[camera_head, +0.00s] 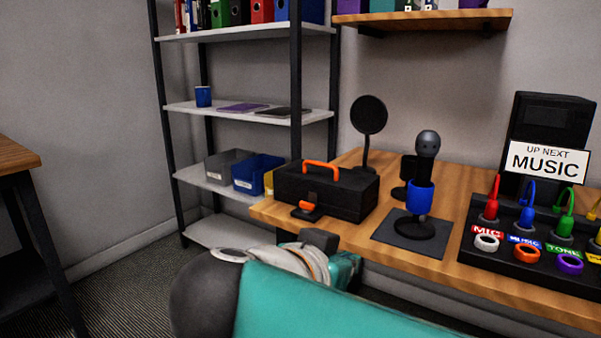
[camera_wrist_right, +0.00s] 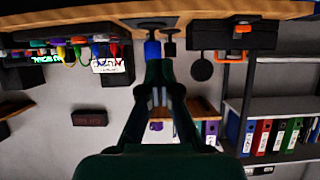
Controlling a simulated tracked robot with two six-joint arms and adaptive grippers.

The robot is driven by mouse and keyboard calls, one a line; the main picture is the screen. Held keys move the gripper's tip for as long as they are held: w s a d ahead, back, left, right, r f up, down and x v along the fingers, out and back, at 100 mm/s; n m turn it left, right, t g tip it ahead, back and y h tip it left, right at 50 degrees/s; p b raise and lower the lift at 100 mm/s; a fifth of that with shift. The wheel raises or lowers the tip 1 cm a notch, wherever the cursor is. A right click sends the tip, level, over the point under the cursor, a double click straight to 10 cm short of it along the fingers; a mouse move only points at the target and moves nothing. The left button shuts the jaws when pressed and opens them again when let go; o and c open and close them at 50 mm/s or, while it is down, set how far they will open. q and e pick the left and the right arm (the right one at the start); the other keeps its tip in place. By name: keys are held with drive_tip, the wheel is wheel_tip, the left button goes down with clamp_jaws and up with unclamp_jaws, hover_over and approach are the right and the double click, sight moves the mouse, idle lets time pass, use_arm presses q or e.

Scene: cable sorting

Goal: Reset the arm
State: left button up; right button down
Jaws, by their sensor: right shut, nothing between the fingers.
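The task names my arm and no other object. My teal arm rises from the bottom edge of the head view, with its pale wrist part in front of the table's front edge. The fingers themselves do not show clearly there. In the right wrist view, which is upside down, my right gripper (camera_wrist_right: 158,68) is shut and empty, its dark fingers meeting in the middle of the picture. The microphone's blue band (camera_wrist_right: 153,50) appears just beyond the fingertips; they look apart. My left gripper is in neither view.
On the wooden table (camera_head: 440,260) stand a black toolbox (camera_head: 335,195) with an orange handle, a microphone (camera_head: 427,145) with a blue band, and a panel of coloured cables (camera_head: 535,245) by a MUSIC sign (camera_head: 547,161). A shelf rack (camera_head: 255,120) stands behind. Floor at left is clear.

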drive_tip(key=w+d+f+g+h, duration=0.15)
drive_tip(key=d+f+g, duration=0.25)
drive_tip(key=d+f, duration=0.55)
drive_tip(key=w+d+f+g+h, duration=0.1)
drive_tip(key=w+d+f+g, duration=0.35)
drive_tip(key=f, duration=0.85)
drive_tip(key=s+d+f+g+y, duration=0.1)
drive_tip(key=s+f+g+y, duration=0.1)
drive_tip(key=s+f, duration=0.55)
drive_tip(key=s+d+f+n+g+y, duration=0.15)
drive_tip(key=s+f, duration=0.25)
drive_tip(key=f, duration=0.6)
drive_tip(key=s+f+g+y, duration=0.3)
drive_tip(key=s+f, duration=0.3)
drive_tip(key=f, duration=0.3)
drive_tip(key=s+a+f+g+y+p, duration=0.1)
drive_tip(key=s+a+f+y, duration=0.45)
drive_tip(key=s, duration=0.35)
drive_tip(key=a+f+t+y, duration=0.2)
drive_tip(key=a, duration=0.3)
drive_tip(key=w+n+t, duration=0.3)
drive_tip(key=w+t, duration=0.1)
wheel_tip(320, 180, up, 37)
drive_tip(key=p, duration=3.8)
drive_tip(key=shift+w+d+r, duration=0.15)
drive_tip(key=shift+w+d, duration=0.05)
drive_tip(key=shift+w, duration=0.15)
